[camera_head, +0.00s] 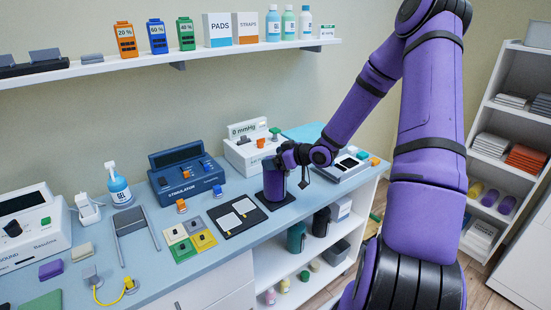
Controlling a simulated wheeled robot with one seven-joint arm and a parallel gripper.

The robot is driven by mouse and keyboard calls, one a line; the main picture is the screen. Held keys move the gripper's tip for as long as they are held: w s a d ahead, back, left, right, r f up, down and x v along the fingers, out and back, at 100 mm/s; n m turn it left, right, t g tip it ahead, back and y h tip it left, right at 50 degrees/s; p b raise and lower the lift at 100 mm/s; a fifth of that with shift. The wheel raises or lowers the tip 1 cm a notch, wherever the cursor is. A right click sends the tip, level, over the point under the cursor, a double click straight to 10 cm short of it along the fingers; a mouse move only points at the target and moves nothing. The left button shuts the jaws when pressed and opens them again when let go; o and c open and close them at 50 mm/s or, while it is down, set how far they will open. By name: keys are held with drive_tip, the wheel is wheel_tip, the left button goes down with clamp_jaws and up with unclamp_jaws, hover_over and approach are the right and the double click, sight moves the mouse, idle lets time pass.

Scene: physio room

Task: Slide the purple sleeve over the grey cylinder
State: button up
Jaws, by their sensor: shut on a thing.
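The purple sleeve (273,186) is upright at the front right of the blue-grey counter, over a dark flat base (288,203). My gripper (275,166) comes in from the right and is at the top of the sleeve, shut on it. The sleeve's lower edge is close to the dark base; I cannot tell whether it touches. I see no grey cylinder; if it is inside or behind the sleeve, it is hidden. My purple arm fills the right of the view.
A blue stimulator (188,178) and a white mmHg device (245,155) stand behind. A black board with white cards (238,217) and several coloured pads (190,240) lie left of the sleeve. A white-and-grey device (345,166) is at right. The counter's front edge is close.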

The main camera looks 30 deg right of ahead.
drive_tip(key=o, duration=1.1)
drive_tip(key=shift+s, duration=0.1)
drive_tip(key=v, duration=1)
drive_tip(key=shift+s+d+r, duration=0.15)
drive_tip(key=shift+s+r, duration=0.1)
